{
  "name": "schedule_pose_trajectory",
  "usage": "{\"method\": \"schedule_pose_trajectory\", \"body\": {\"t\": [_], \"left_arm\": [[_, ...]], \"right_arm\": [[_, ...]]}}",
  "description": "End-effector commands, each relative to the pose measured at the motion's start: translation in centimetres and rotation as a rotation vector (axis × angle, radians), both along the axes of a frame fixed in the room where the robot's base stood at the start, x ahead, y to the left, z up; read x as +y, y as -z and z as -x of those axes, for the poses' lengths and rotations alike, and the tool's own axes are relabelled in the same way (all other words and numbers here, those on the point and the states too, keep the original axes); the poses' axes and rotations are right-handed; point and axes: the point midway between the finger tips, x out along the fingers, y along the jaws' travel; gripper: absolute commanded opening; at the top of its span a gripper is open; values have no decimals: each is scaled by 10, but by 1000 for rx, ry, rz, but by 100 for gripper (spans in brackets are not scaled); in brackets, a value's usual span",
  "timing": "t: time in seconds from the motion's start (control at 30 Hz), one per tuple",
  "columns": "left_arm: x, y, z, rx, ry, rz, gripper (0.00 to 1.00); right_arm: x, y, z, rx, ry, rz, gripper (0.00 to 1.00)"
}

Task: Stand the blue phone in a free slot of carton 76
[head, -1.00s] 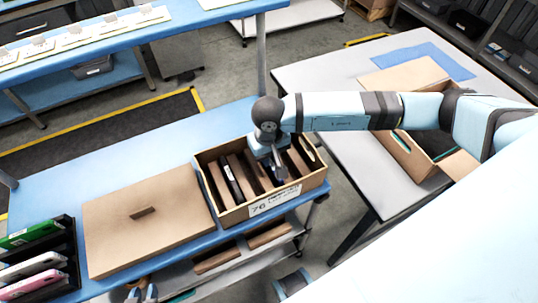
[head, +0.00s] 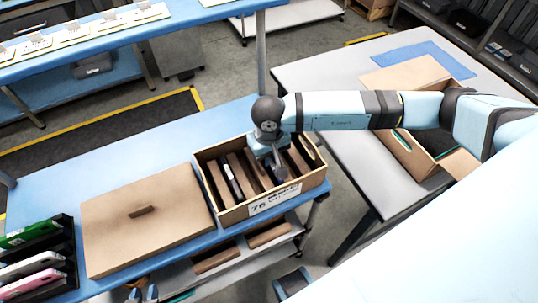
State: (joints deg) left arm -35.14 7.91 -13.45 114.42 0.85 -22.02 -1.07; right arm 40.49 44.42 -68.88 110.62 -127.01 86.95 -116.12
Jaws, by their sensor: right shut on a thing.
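A closed brown box or lid (head: 145,222) lies left of the carton. A black rack (head: 68,238) with green, white and pink phones stands at the far left. A grey table (head: 315,75) at the right bears another open carton (head: 412,160).

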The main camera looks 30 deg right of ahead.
Motion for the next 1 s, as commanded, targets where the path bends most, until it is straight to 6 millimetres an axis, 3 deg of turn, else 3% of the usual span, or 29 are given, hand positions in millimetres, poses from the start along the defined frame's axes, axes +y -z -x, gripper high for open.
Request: {"method": "schedule_pose_trajectory", "body": {"t": [0.43, 0.47, 0.57, 0.87, 1.0], "left_arm": [[0, 0, 0, -2, 0, 1, 31], [0, 0, 0, -2, 0, 1, 31], [0, 0, 0, -2, 0, 1, 31], [0, 2, 1, 7, -2, 4, 31], [-1, 0, 0, 7, -4, 8, 31]], "right_arm": [[0, 0, 0, -1, 0, 0, 0], [0, 0, 0, -1, 0, 0, 22], [0, 0, 0, -1, 0, 0, 45], [0, 1, 0, 0, 0, 0, 45], [0, -17, -2, -5, 0, -1, 45]]}}
